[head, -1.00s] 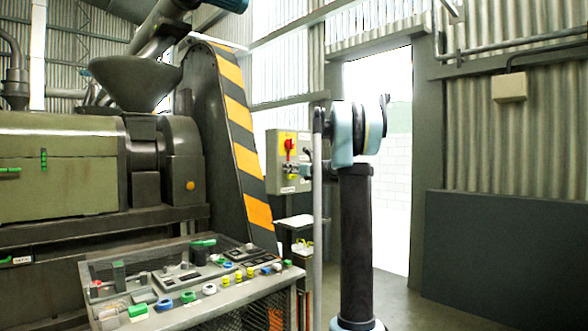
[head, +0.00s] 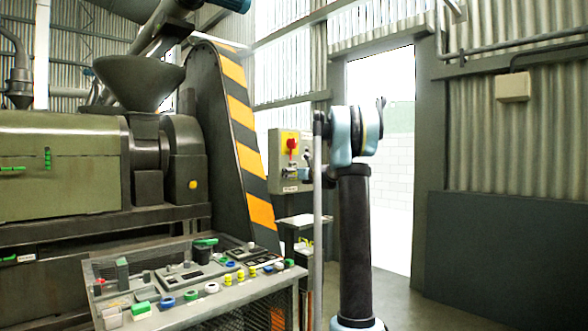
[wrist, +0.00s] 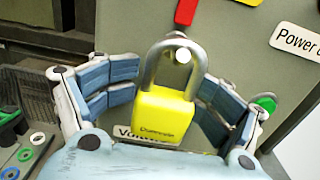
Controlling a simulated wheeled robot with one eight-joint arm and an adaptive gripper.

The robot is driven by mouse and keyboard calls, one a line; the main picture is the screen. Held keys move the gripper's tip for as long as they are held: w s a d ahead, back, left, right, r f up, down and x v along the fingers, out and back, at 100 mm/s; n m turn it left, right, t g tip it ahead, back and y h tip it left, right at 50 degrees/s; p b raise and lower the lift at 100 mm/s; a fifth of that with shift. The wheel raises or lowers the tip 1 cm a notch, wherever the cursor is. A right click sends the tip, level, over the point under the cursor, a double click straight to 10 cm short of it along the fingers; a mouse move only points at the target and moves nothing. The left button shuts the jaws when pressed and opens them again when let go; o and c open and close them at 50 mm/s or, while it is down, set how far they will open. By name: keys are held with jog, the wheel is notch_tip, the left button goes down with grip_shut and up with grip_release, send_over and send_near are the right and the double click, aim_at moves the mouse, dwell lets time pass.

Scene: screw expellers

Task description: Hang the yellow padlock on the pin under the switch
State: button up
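The yellow padlock (wrist: 163,116) is upright in the wrist view, its grey shackle at the top. The pin (wrist: 183,56), with a pale round head, shows inside the shackle's opening, near its upper right. I cannot tell whether the shackle is around the pin or just in front of it. In the head view my gripper (head: 306,172) is small beside the switch box (head: 281,172). The red switch (head: 292,146) is above; its lower end also shows in the wrist view (wrist: 186,12).
A sloping control panel (head: 215,290) with several coloured buttons stands at the lower left of the head view. A striped conveyor housing (head: 236,120) rises left of the switch box. A small shelf (head: 305,221) sits below the box. The doorway at right is clear.

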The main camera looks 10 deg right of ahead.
jog(key=shift+w+f, duration=0.75)
jog(key=shift+w, duration=0.1)
jog(key=shift+s+d+r, duration=0.15)
jog(key=shift+s+r, duration=0.35)
jog(key=shift+s+d+r, duration=0.15)
jog(key=shift+s+r, duration=0.35)
jog(key=o, duration=0.7)
jog(key=shift+c, duration=0.2)
jog(key=v, duration=1)
